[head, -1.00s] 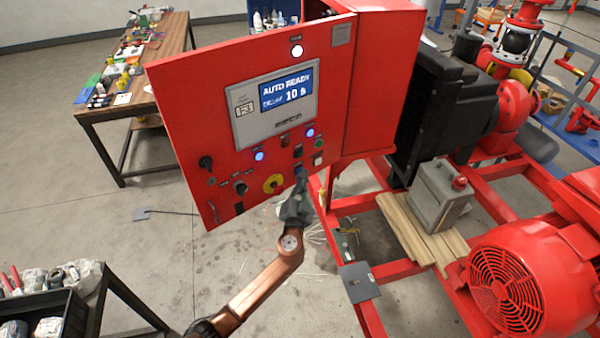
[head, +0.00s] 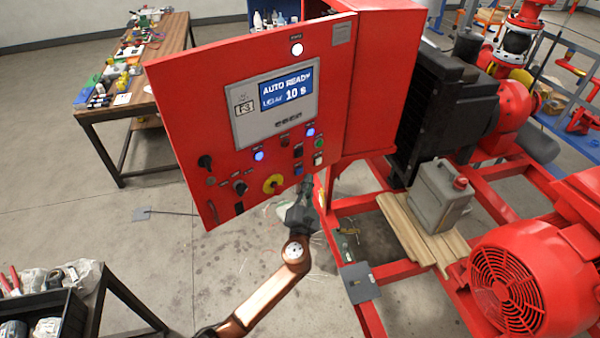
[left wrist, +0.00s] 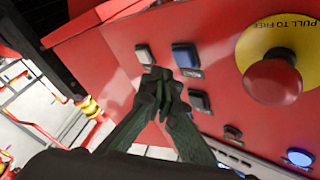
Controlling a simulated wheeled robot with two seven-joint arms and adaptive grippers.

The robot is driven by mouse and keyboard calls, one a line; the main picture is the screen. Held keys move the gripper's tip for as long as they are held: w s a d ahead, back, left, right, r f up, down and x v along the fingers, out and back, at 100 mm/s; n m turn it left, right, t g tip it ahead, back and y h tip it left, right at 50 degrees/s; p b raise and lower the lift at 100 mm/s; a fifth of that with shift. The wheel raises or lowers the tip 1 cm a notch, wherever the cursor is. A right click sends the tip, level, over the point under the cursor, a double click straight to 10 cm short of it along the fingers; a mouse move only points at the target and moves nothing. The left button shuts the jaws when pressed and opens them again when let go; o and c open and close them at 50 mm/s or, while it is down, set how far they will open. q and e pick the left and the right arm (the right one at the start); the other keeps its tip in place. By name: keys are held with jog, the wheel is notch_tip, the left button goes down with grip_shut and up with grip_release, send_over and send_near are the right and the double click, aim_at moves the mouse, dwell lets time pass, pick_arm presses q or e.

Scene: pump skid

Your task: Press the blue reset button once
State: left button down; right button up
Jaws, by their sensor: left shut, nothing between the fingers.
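The blue reset button (head: 299,169) is a small square push button near the lower right edge of the red control panel (head: 215,110). In the left wrist view the blue button (left wrist: 185,56) shows beside a white button (left wrist: 145,54), with a black one (left wrist: 200,100) nearby. My left gripper (head: 306,180) is shut and empty, just below and right of the blue button in the head view. In the left wrist view its fingertips (left wrist: 162,88) overlap the panel just short of the blue button; any gap in depth is hard to tell. My right gripper is out of view.
A yellow and red pull knob (head: 272,184) sits left of the button. Two blue lamps (head: 259,155) glow on the panel. The display (head: 286,90) reads AUTO READY. Red skid frame rails (head: 375,205) stand to the right. Open floor lies below the panel.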

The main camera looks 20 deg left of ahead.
pick_arm(q)
jog(key=s+d, duration=0.2)
jog(key=d, duration=0.1)
jog(key=shift+s+d, duration=0.1)
dwell(0.8)
